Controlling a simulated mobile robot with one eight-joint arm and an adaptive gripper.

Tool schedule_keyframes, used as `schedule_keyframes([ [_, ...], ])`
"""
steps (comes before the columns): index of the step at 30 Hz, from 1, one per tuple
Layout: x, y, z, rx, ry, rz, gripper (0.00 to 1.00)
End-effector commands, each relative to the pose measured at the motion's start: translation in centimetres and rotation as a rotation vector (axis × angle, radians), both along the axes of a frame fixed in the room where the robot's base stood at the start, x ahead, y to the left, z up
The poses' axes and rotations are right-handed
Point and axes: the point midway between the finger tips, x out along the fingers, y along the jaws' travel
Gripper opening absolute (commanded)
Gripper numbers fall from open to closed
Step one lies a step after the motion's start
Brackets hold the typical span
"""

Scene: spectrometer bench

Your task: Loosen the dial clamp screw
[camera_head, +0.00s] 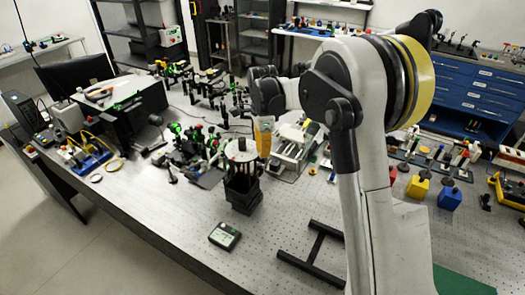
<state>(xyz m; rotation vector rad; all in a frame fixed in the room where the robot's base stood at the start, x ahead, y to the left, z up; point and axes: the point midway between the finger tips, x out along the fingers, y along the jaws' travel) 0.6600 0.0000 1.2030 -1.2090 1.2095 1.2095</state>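My arm reaches over the bench from the right, and its wrist end with my gripper (265,118) hangs over the middle of the bench. The fingers are too small and dark to make out. An orange and white piece (263,138) shows just below the wrist; I cannot tell if it is held. Left of it stands a device with a round grey plate (241,153) on a black block stand, probably part of the spectrometer. The dial clamp screw cannot be picked out; it is too small or hidden.
Optical mounts with green lit parts (190,148) crowd the bench to the left. A small meter (224,236) lies in front of the black stand. A black H-shaped frame (314,254) and blue and yellow blocks (448,198) are to the right. The front left bench top is clear.

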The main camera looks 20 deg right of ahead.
Motion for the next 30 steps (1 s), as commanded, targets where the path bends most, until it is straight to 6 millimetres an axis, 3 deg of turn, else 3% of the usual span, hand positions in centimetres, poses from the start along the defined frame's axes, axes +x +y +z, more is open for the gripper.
schedule_keyframes([
  [14,0.01,0.0,-0.05,0.0,-0.001,0.118,0.0],
  [30,0.02,0.0,-0.07,0.0,-0.001,0.601,0.0],
])
